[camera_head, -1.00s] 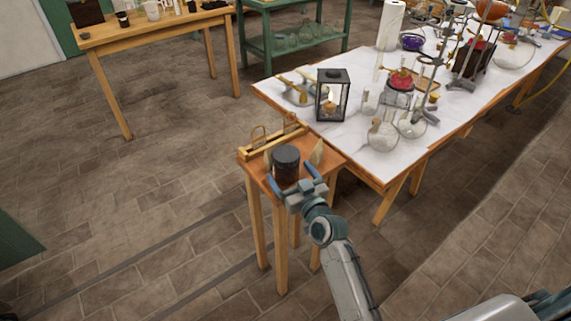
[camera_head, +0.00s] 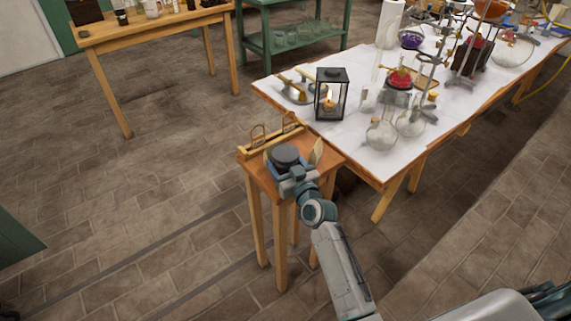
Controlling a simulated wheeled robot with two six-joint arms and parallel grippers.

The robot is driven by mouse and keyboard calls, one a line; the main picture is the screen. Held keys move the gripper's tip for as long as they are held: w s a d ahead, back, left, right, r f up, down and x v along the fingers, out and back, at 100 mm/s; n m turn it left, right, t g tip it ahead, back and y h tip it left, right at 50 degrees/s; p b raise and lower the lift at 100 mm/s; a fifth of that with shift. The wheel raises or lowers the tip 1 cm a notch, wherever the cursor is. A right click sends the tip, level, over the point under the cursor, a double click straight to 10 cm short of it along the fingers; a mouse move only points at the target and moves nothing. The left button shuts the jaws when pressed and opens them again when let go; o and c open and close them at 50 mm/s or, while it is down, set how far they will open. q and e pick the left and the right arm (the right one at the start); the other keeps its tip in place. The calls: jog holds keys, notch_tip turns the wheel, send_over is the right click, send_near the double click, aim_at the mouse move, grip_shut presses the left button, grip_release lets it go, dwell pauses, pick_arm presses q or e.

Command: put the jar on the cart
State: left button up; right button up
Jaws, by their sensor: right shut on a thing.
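A dark jar (camera_head: 285,152) with a grey lid stands upright on a small wooden side table (camera_head: 252,159). My right gripper (camera_head: 291,172) is at the jar's near side, shut on it, and hides its lower part. Whether the jar still touches the tabletop cannot be told. A green shelved unit (camera_head: 297,42) with glassware on its lower shelf stands at the back; I cannot tell if it is the cart. My left gripper is not in view.
A wooden rack (camera_head: 262,143) is on the side table behind the jar. A long white-topped table (camera_head: 350,140) to the right holds a lantern (camera_head: 331,95), flasks (camera_head: 381,134) and other glassware. Another wooden table (camera_head: 160,30) is at back left.

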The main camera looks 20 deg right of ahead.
aim_at(285, 151)
jog(key=shift+r, duration=0.55)
notch_tip(285, 151, up, 5)
jog(key=shift+f+p, duration=0.15)
jog(key=shift+p, duration=0.7)
notch_tip(285, 151, up, 4)
jog(key=shift+r, duration=0.1)
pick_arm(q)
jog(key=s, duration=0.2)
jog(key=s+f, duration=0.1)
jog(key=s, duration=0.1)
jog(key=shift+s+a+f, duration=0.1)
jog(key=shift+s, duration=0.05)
pick_arm(e)
jog(key=s+f+m+h, duration=0.1)
jog(key=s, duration=0.9)
jog(key=s+d+f+h, duration=0.1)
jog(key=s, duration=1)
jog(key=shift+d+f+m+h, duration=0.25)
jog(key=shift+f+m+h, duration=0.15)
jog(key=shift+w, duration=0.1)
